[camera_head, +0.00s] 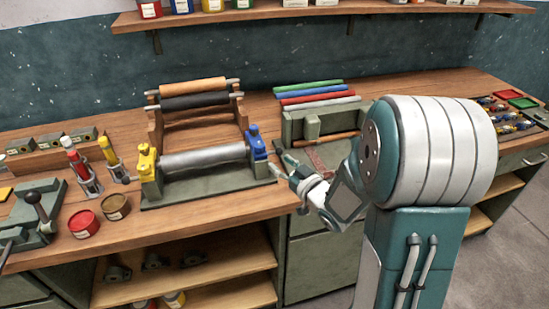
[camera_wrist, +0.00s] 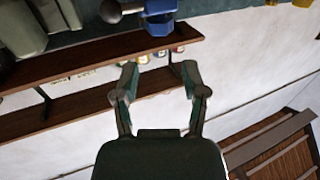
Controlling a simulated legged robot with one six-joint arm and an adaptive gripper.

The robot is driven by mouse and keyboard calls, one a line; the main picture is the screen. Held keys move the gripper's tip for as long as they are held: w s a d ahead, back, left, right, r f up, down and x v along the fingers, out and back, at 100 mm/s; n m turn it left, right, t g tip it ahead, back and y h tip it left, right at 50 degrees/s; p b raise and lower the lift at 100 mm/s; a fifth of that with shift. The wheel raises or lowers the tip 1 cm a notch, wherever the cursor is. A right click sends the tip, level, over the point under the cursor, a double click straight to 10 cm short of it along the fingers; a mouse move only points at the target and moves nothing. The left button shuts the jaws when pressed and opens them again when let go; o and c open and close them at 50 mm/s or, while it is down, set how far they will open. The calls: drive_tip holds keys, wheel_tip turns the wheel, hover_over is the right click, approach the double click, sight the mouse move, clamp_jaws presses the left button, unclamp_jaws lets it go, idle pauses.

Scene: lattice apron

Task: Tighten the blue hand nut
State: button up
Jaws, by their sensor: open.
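The blue hand nut (camera_head: 254,131) sits on top of a blue end block (camera_head: 258,151) at the right end of a grey roller (camera_head: 203,156) in a green-based press. A blue part shows at the top edge in the wrist view (camera_wrist: 158,24), partly cut off; I cannot tell whether it is the nut or its block. My gripper (camera_head: 284,166) is just right of the blue end block in the head view, apart from the nut. In the wrist view its two fingers (camera_wrist: 160,82) are spread with nothing between them.
A yellow end block (camera_head: 147,165) holds the roller's left end. Behind stand spare rollers (camera_head: 195,100) on a wooden rack. A green holder with coloured bars (camera_head: 310,92) is behind my gripper. Paint tins (camera_head: 84,224) and bottles stand at left. The bench front (camera_head: 220,215) is clear.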

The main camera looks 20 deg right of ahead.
sight(264, 147)
drive_tip(key=o, duration=0.4)
drive_tip(key=shift+d, duration=0.1)
drive_tip(key=w+a+y, duration=0.1)
drive_tip(key=w, duration=0.2)
drive_tip(key=w+a+n+g+y, duration=0.1)
drive_tip(key=w, duration=0.2)
drive_tip(key=w+a+n+y, duration=0.1)
drive_tip(key=w+a, duration=0.1)
drive_tip(key=w, duration=0.1)
drive_tip(key=shift+w+g, duration=0.25)
drive_tip(key=shift+g, duration=0.15)
drive_tip(key=shift+c, duration=0.4)
drive_tip(key=shift+d+r, duration=0.1)
clamp_jaws()
